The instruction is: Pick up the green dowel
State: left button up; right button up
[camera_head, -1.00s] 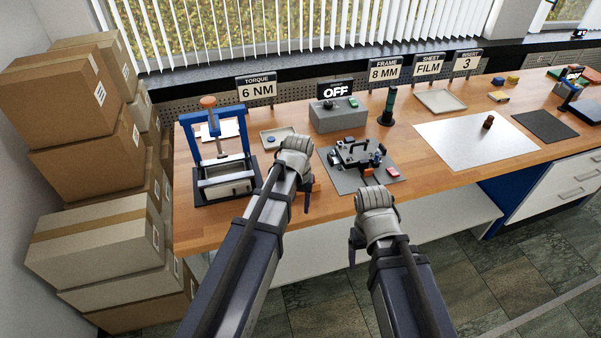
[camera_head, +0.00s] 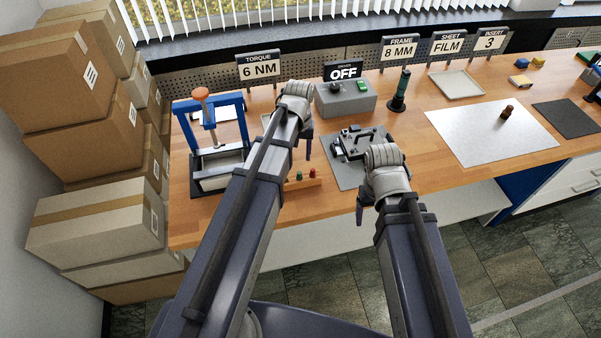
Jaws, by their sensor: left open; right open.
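A small green dowel (camera_head: 299,175) stands upright beside a red one (camera_head: 312,173) in a low wooden block (camera_head: 303,184) near the bench's front edge. My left gripper (camera_head: 308,143) is open, above the bench and behind the block in the picture; its arm covers the block's left end. My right gripper (camera_head: 361,208) is open and empty in front of the bench edge, to the right of the block. Neither gripper touches the green dowel.
A blue press (camera_head: 243,130) stands at the left. A black fixture on a grey mat (camera_head: 345,175) lies between my arms. Cartons (camera_head: 95,225) are stacked at the far left.

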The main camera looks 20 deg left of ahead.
aim_at(299, 172)
pick_arm(q)
jog(key=shift+f+b, duration=0.3)
jog(key=shift+f, duration=0.15)
jog(key=shift+w+f+b, duration=0.1)
jog(key=shift+f+b, duration=0.85)
jog(key=shift+r, duration=0.1)
jog(key=f+b, duration=0.5)
jog(key=shift+s+d+f, duration=0.1)
jog(key=shift+s+f, duration=0.1)
jog(key=shift+s, duration=0.1)
jog(key=shift+r, duration=0.15)
jog(key=shift+c, duration=0.2)
grip_shut()
